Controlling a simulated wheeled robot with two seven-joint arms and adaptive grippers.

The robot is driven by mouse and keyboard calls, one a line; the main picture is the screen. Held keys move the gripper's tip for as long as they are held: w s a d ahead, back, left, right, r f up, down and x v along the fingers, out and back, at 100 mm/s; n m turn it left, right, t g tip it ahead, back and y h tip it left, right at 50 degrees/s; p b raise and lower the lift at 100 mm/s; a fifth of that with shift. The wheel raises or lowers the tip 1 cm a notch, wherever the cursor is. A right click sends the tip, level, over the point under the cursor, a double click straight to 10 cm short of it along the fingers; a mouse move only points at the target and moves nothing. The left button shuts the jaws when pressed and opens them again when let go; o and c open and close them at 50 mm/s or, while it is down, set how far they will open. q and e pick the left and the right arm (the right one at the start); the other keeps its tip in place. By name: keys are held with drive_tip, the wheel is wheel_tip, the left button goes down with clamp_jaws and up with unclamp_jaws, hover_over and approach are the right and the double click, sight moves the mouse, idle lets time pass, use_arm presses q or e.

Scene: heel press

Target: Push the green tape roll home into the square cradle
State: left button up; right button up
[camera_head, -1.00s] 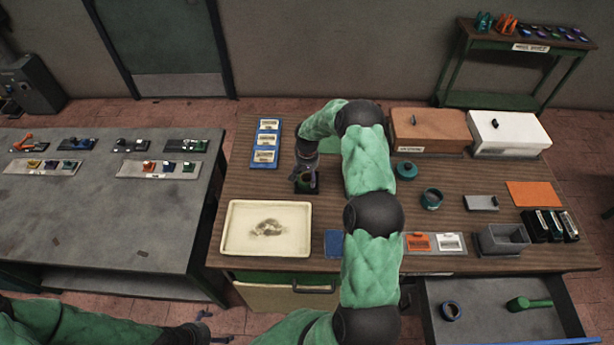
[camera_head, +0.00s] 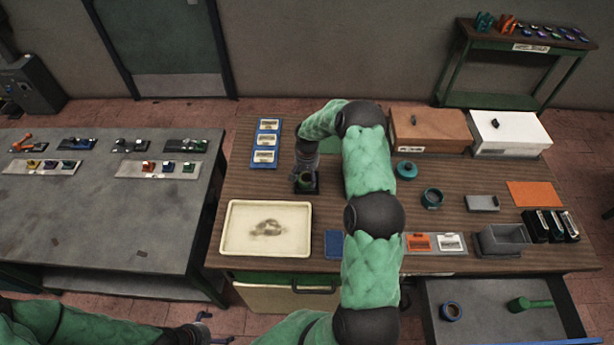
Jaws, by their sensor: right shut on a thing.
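The green tape roll (camera_head: 304,183) is small and sits at the dark square cradle (camera_head: 307,191), left of the table's middle. My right gripper (camera_head: 305,177) reaches down over it from behind, shut on the roll. The gripper partly covers the roll, so I cannot tell how deep it sits in the cradle. My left gripper (camera_head: 208,328) is at the bottom edge, away from the table, empty with its fingers apart.
A cream tray (camera_head: 228,245) lies in front of the cradle, and a blue card rack (camera_head: 257,155) behind it to the left. My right arm crosses the table's middle. Teal rolls (camera_head: 432,199), a grey bin (camera_head: 502,241) and an open drawer (camera_head: 490,325) are to the right.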

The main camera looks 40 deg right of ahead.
drive_tip(key=shift+f+b, duration=0.15)
drive_tip(key=shift+b, duration=0.45)
idle(1.5)
drive_tip(key=shift+s+a+f+b, duration=0.15)
drive_tip(key=shift+f+b, duration=0.05)
drive_tip(key=shift+b, duration=0.15)
idle(1.3)
drive_tip(key=o, duration=1.3)
drive_tip(key=shift+o, duration=1)
drive_tip(key=shift+o, duration=0.5)
drive_tip(key=shift+r, duration=0.1)
drive_tip(key=shift+r, duration=0.1)
wheel_tip(320, 180, up, 7)
drive_tip(key=p, duration=0.2)
drive_tip(key=shift+p, duration=0.4)
